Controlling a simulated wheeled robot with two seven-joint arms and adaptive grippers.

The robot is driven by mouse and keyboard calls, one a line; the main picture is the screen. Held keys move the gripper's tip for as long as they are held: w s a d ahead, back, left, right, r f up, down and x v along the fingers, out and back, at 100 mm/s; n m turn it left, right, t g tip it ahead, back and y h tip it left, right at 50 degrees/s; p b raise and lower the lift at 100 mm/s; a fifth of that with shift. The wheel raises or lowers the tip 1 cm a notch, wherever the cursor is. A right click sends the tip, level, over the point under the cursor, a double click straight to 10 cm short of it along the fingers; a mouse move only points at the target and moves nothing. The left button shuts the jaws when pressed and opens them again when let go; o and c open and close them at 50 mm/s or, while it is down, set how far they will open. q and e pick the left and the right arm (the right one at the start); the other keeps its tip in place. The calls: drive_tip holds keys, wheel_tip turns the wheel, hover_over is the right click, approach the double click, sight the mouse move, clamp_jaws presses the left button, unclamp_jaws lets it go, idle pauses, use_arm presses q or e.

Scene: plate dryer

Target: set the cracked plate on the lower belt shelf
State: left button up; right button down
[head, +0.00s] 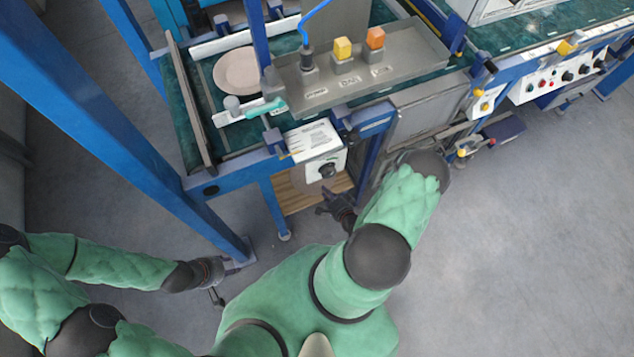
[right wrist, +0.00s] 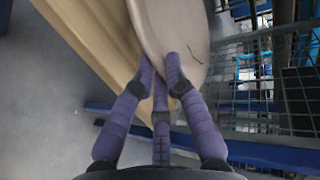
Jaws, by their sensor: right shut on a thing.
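In the right wrist view the cracked plate (right wrist: 174,28), pale with a dark crack line near its right edge, is pinched at its rim by my right gripper (right wrist: 160,75). The plate is tilted, beside a tan board (right wrist: 88,32); I cannot tell whether they touch. In the head view my right gripper (head: 328,202) is low by the frame's front, next to the tan wooden shelf (head: 298,193) under the belt. The held plate is hidden there. My left gripper (head: 218,284) is low near the blue post's foot; its fingers are too small to read.
Another pale plate (head: 238,72) lies on the upper green belt (head: 190,125). A white control box (head: 318,150) hangs above the shelf. A blue post (head: 130,120) stands left, and a wire mesh (right wrist: 285,95) is right of the held plate. Grey floor is open at right.

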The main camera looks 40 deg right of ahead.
sight(317, 182)
drive_tip(key=w, duration=0.2)
drive_tip(key=w+b, duration=0.1)
drive_tip(key=w, duration=0.2)
drive_tip(key=w+d, duration=0.1)
drive_tip(key=w, duration=0.1)
drive_tip(key=shift+w+b, duration=0.25)
drive_tip(key=shift+b, duration=0.05)
wheel_tip(317, 182, down, 4)
drive_tip(key=shift+s+r+b, duration=0.1)
drive_tip(key=shift+r+b, duration=0.1)
drive_tip(key=shift+b, duration=0.95)
drive_tip(key=shift+r, duration=0.1)
drive_tip(key=c, duration=1.3)
unclamp_jaws()
drive_tip(key=shift+o, duration=0.2)
